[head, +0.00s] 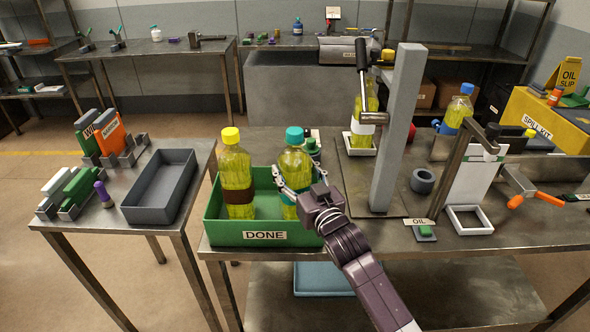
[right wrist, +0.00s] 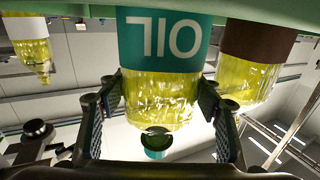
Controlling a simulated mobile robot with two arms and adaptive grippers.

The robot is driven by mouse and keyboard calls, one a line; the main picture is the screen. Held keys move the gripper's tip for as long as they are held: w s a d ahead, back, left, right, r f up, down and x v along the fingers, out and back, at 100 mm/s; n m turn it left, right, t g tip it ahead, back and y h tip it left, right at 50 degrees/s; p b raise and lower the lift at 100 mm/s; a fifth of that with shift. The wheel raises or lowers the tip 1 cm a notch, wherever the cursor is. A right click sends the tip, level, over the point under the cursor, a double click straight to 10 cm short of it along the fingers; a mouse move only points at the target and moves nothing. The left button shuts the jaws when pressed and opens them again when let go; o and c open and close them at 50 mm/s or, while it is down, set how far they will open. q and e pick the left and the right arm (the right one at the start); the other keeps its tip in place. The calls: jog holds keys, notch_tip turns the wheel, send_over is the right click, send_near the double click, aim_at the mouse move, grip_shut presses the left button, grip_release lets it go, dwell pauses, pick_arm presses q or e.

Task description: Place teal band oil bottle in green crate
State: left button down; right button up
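The oil bottle with the teal cap and teal band (head: 294,165) is upright inside the green crate (head: 222,231), on its right side. In the right wrist view the same bottle (right wrist: 160,95) appears upside down with its teal OIL band at the top. My right gripper (head: 299,175) reaches over the crate's front right corner. Its two fingers lie against opposite sides of the bottle, just on the cap side of the band, and it appears shut on it. The bottle's base is hidden behind the crate wall and gripper. My left gripper is not in view.
A brown-band bottle with a yellow cap (head: 236,178) stands in the crate, left of the teal one. A tall grey post (head: 397,130) rises to the right. A white-band bottle (head: 364,115) stands behind it. An empty grey tray (head: 162,186) lies on the left table.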

jog(key=o, duration=0.3)
jog(key=shift+r, duration=0.15)
jog(key=b+v, duration=0.1)
jog(key=v, duration=1.1)
